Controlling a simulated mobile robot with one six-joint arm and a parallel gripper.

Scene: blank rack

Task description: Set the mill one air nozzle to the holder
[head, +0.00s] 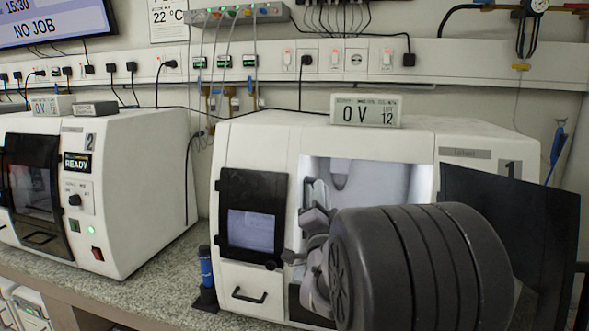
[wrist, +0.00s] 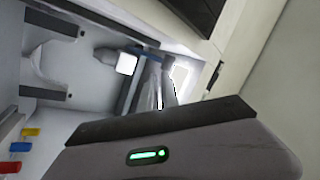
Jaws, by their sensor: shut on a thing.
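Mill one (head: 450,140) is the white machine on the right, marked 1, with its dark door (head: 510,225) swung open to the right. My gripper (head: 316,205) reaches into its lit chamber; it also shows in the wrist view (wrist: 155,82). It is shut on a slim piece with a blue edge and a pale block at its end (wrist: 126,64), which looks like the air nozzle. The fingers partly cover it, so its aim cannot be told.
Mill two (head: 130,180) stands at the left, its screen reading READY. A blue and black upright item (head: 206,275) stands on the counter (head: 165,285) left of mill one. Red, yellow and blue pegs (wrist: 30,132) are at the chamber's lower left. The chamber edge (wrist: 225,40) is close on the right.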

